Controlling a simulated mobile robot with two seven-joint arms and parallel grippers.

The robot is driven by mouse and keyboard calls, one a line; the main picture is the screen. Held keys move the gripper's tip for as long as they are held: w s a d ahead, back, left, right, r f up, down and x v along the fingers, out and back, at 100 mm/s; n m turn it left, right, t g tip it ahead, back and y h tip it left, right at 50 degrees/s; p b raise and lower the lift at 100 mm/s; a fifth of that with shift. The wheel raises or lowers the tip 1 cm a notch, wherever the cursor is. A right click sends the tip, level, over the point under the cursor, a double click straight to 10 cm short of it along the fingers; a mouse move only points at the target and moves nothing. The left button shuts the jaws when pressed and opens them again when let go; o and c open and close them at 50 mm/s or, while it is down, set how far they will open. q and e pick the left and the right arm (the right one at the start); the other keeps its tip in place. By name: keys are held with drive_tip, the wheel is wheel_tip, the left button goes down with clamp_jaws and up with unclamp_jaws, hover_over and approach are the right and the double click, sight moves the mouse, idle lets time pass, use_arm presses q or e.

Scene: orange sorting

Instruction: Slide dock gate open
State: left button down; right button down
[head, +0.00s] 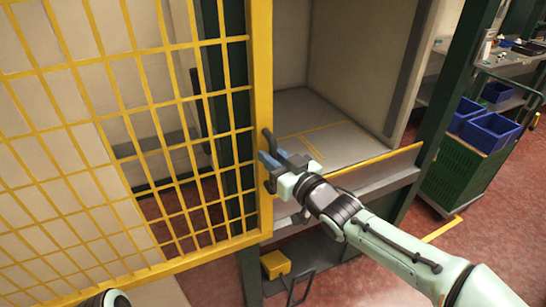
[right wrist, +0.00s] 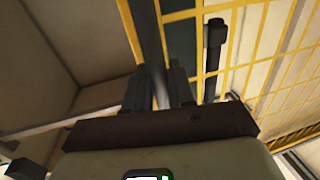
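The dock gate is a yellow mesh panel (head: 258,60) filling the left of the head view. It also shows at the upper right in the right wrist view (right wrist: 262,40). Its dark upright handle (head: 267,138) is on the gate's right-hand post. My right gripper (head: 271,160) is at this handle, reaching in from the lower right. In the right wrist view its two fingers (right wrist: 158,88) stand on either side of the dark handle bar (right wrist: 150,40) and look closed on it. My left gripper is out of view.
Right of the gate post is an open bay with a grey floor (head: 345,140) and a yellow front edge. A green cart (head: 455,170) with blue bins (head: 489,132) stands at the right. A yellow box (head: 275,263) sits low under the bay. Red floor lies in front.

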drive_tip(key=c, duration=1.1)
unclamp_jaws()
drive_tip(key=p+v, duration=0.1)
drive_tip(key=v, duration=1.2)
drive_tip(key=shift+s+d, duration=0.1)
